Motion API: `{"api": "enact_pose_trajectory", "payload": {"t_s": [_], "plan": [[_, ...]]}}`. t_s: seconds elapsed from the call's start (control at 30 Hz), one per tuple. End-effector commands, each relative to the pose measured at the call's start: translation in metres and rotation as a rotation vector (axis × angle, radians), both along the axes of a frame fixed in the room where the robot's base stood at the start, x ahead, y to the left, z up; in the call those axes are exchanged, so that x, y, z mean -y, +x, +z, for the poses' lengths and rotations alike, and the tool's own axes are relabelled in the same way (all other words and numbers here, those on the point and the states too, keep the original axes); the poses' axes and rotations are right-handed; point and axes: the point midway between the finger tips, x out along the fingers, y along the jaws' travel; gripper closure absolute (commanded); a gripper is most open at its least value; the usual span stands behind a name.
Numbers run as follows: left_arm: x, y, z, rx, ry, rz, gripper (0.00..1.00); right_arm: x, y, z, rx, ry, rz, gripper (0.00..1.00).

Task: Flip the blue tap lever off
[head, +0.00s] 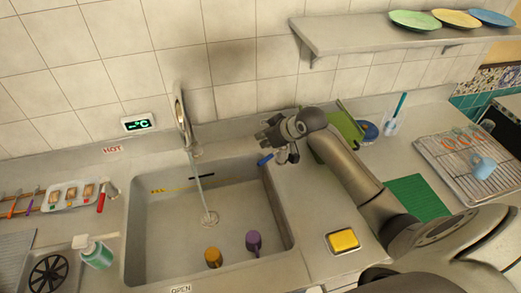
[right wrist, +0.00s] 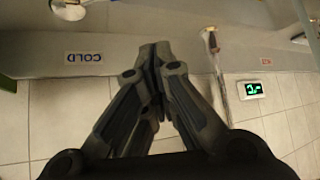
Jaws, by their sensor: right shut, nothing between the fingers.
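The blue tap lever (head: 265,160) shows at the right rim of the sink, sticking out left just below my right gripper. My right gripper (head: 268,137) is shut and empty, above and behind the lever; I cannot tell whether they touch. In the right wrist view its closed fingers (right wrist: 153,55) point up the picture, between the COLD label (right wrist: 83,57) and the faucet (right wrist: 215,62). The lever is not clearly seen there. The faucet (head: 182,122) has a thin stream running down to the drain (head: 209,218). My left gripper is out of view.
A red lever (head: 101,199) is at the sink's left. An orange cup (head: 213,257) and a purple cup (head: 253,242) are in the sink (head: 150,245). A yellow sponge (head: 343,240) lies right of the sink. A shelf (head: 350,33) with plates hangs above.

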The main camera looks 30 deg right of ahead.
Motion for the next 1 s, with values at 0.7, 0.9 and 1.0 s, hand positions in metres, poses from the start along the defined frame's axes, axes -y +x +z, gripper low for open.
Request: {"api": "enact_pose_trajectory", "payload": {"t_s": [0.7,0.9,1.0], "plan": [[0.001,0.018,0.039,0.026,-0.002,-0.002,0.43,-0.007,0.026,-0.061,-0.002,-0.001,0.000,1.00],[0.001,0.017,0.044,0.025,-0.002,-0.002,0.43,-0.004,0.016,-0.065,0.001,-0.001,0.000,1.00],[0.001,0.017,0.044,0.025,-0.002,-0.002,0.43,-0.004,0.014,-0.066,0.001,-0.001,0.000,1.00]]}}
